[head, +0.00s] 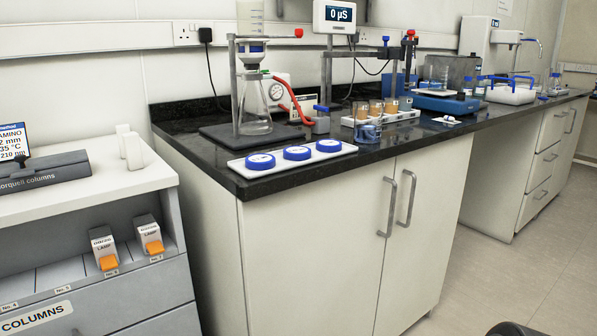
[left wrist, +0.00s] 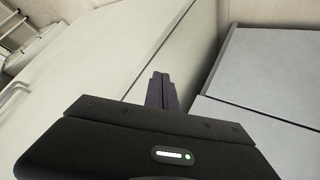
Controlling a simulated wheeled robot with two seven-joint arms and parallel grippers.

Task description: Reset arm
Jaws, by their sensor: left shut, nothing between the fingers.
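My left gripper (left wrist: 160,88) shows in the left wrist view, its dark fingers together and empty. It hangs in front of white cabinet fronts and touches nothing that I can see. Neither gripper shows in the head view. A small dark rounded part at the bottom right edge of that view may be mine; I cannot tell. My right gripper is not in view.
A grey column cabinet (head: 90,290) with two orange-tipped boxes (head: 104,250) (head: 150,236) stands at left. A black-topped bench (head: 200,176) carries a flask (head: 255,108), a white tray (head: 240,168) with blue lids and other lab apparatus. The floor (head: 510,260) at right is clear.

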